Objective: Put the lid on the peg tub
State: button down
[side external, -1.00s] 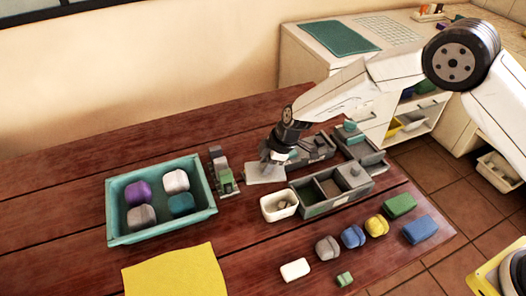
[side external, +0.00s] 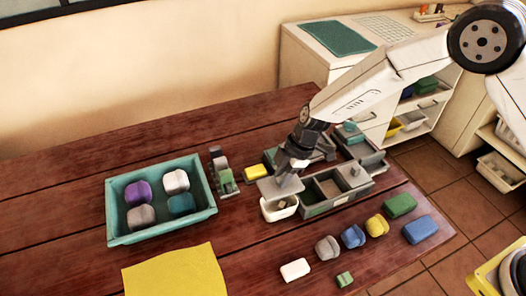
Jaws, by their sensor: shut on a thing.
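My gripper (side external: 285,177) is shut on the lid, a flat pale grey square plate (side external: 270,188), and holds it roughly level. The peg tub (side external: 279,213) is a small white open box on the wooden table, below the lid. The lid overlaps the tub's back part in the side view and hides some of its opening. The tub's front wall and part of its inside still show, with something small and brownish in it. I cannot tell whether the lid touches the rim.
A grey compartment tray (side external: 326,207) stands close to the tub's right. A yellow block (side external: 256,172) lies behind the lid. A teal tray (side external: 118,234) with several soap-like blocks is at left. Several loose blocks, such as a white one (side external: 295,269), lie in front.

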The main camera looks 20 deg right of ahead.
jog(key=shift+f, duration=3)
jog(key=shift+f, duration=0.2)
dwell(0.5)
grip_release()
dwell(0.5)
jog(key=shift+r, duration=0.15)
jog(key=shift+r, duration=3.35)
